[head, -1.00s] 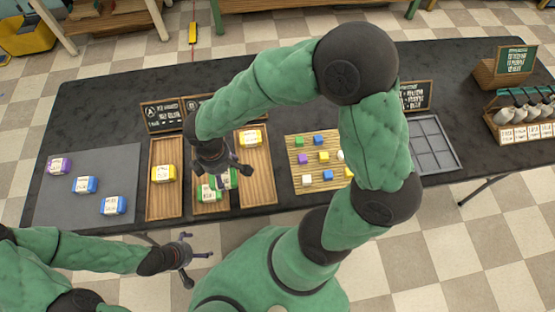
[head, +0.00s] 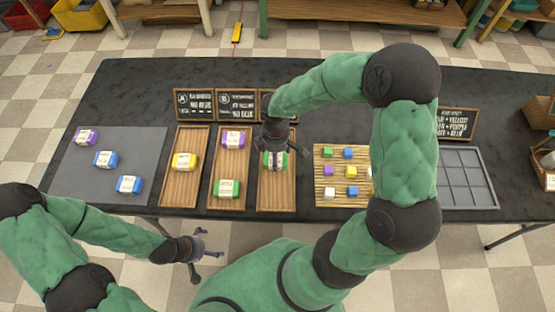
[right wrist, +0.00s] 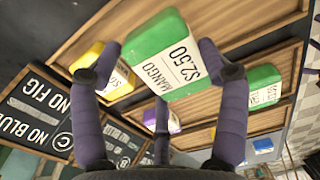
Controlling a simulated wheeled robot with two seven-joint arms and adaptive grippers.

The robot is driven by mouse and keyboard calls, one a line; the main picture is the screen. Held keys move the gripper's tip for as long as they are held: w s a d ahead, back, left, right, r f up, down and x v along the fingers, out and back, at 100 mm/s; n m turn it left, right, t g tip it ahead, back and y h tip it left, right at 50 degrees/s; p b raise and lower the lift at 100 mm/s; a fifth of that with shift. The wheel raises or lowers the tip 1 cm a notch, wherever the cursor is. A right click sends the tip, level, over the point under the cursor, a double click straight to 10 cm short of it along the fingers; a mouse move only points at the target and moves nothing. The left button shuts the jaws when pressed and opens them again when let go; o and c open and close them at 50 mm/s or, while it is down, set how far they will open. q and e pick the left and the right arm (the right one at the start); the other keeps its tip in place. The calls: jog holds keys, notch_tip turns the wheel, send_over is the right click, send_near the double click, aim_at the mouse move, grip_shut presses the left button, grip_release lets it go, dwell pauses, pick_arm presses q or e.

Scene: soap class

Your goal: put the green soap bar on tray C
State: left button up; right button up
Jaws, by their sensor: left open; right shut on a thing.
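The green soap bar (head: 280,160), labelled "MANGO $2.50", is between the fingers of my right gripper (head: 274,151), over tray C (head: 277,199), the rightmost wooden tray. In the right wrist view the bar (right wrist: 158,50) is gripped at its sides by the purple fingers (right wrist: 157,62). Whether it touches the tray is unclear. A yellow bar (right wrist: 108,66) lies in tray C; the arm hides it in the head view. Another green bar (head: 228,189) lies in the middle tray. My left gripper (head: 205,253) is open and empty, off the table's front edge.
The left tray (head: 183,195) holds a yellow bar (head: 184,161); the middle tray (head: 230,207) also holds a purple bar (head: 233,139). Chalkboard signs (head: 236,103) stand behind. A grey mat (head: 85,185) with several bars is left; a bamboo mat (head: 330,200) with cubes is right.

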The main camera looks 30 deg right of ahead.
jog(key=f, duration=0.1)
jog(key=f+b, duration=0.2)
jog(key=f, duration=0.1)
jog(key=shift+w+d+f, duration=0.1)
jog(key=shift+w+d, duration=0.05)
jog(key=shift+d, duration=0.2)
jog(key=o, duration=1.2)
notch_tip(320, 180, up, 12)
jog(key=p, duration=0.5)
